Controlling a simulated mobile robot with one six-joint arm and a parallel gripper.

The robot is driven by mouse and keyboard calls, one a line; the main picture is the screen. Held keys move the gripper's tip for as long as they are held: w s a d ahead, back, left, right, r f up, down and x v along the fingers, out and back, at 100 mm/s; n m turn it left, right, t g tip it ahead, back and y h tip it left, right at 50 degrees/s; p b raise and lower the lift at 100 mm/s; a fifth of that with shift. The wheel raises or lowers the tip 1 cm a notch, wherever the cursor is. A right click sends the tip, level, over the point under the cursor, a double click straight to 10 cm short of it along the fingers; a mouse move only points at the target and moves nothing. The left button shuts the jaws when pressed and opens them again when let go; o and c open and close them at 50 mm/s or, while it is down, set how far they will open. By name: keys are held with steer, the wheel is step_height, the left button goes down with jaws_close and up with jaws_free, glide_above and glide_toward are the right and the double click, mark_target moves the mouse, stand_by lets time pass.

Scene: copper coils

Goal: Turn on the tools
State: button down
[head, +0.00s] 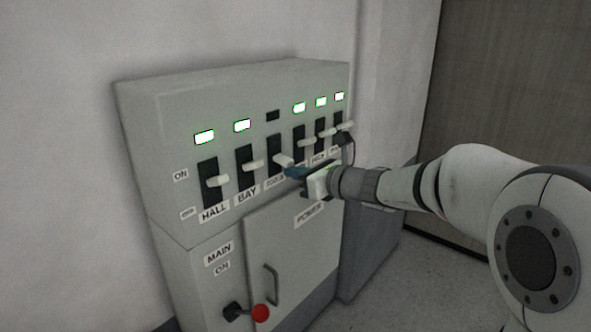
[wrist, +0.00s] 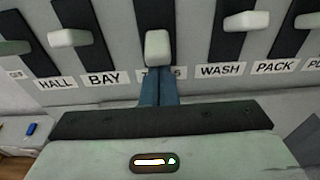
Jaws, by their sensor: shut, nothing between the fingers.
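The TOOLS switch (head: 283,160) is a white lever in a black slot on the grey panel. Its indicator (head: 273,116) above is dark. In the wrist view the TOOLS lever (wrist: 158,47) sits lower than its neighbours. My gripper (head: 290,172) is shut and empty, with its blue fingers just below the lever. In the wrist view the fingertips (wrist: 158,76) point up at the lever's underside and partly cover the TOOLS label. I cannot tell whether they touch it.
The HALL (head: 217,181) and BAY (head: 254,164) levers are to the left, with WASH (wrist: 240,21) and PACK (wrist: 308,20) to the right. Their indicators are lit green. Below are a cabinet door handle (head: 271,284) and a red-knobbed MAIN lever (head: 260,312).

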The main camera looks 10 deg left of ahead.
steer(key=shift+s+d+r, duration=0.1)
steer(key=shift+d+r, duration=0.05)
steer(key=shift+r, duration=1)
steer(key=shift+f+b, duration=0.15)
steer(key=shift+b, duration=0.15)
step_height(320, 180, down, 4)
steer(key=d+b, duration=0.1)
steer(key=b, duration=0.3)
steer(key=s+d+r, duration=0.4)
steer(key=d+r, duration=0.3)
steer(key=shift+r, duration=0.35)
